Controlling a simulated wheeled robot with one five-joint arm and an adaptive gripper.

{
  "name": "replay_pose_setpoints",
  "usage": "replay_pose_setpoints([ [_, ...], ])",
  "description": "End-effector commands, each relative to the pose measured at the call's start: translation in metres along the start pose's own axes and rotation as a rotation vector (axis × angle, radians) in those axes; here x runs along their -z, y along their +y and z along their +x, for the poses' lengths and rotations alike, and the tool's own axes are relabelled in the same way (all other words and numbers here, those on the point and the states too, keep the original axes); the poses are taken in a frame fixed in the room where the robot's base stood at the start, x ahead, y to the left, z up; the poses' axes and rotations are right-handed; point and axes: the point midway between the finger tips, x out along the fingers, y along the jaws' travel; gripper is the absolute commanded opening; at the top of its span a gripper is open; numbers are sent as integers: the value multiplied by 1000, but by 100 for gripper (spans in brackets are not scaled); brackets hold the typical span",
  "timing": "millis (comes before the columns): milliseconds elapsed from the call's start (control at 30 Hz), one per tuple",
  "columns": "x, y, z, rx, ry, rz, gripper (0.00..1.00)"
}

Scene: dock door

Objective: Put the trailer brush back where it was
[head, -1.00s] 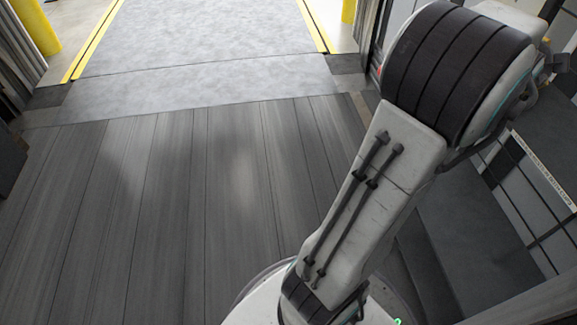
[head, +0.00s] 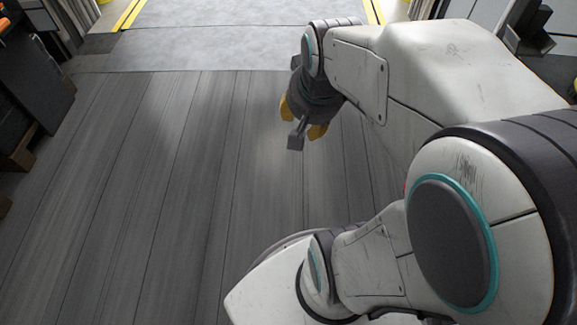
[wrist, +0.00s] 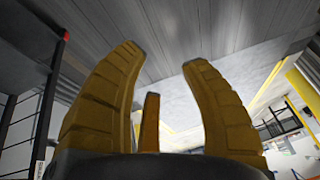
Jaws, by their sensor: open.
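I cannot make out the trailer brush in either view. My gripper (head: 302,121) hangs over the grey plank floor (head: 190,190) in the upper middle of the head view, its yellow fingers pointing down. In the wrist view my gripper (wrist: 161,58) shows two thick yellow fingers spread apart, with a thinner orange-yellow piece between them. Nothing is held between the fingers. The arm hides much of the right side of the head view.
A pale grey plate (head: 235,40) with yellow edge lines lies beyond the planks. A dark cabinet (head: 35,85) stands at the left edge, with something orange above it. A dark bracket-like fixture (head: 528,45) is at the upper right. The floor left of my arm is clear.

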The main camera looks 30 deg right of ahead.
Motion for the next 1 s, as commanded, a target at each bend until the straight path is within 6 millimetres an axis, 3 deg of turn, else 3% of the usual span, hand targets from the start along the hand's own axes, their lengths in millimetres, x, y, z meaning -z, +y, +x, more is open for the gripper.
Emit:
replay_pose_setpoints([
  [33,-23,-11,-2,15,-43,-118,41],
  [100,-49,-18,-5,28,-96,-259,41],
  [200,-78,-23,-9,44,-153,-419,41],
  [400,-109,-23,-14,62,-217,-601,41],
  [833,-114,-23,-16,65,-229,-636,41],
  [1000,-109,-24,-32,66,-233,-646,41],
])
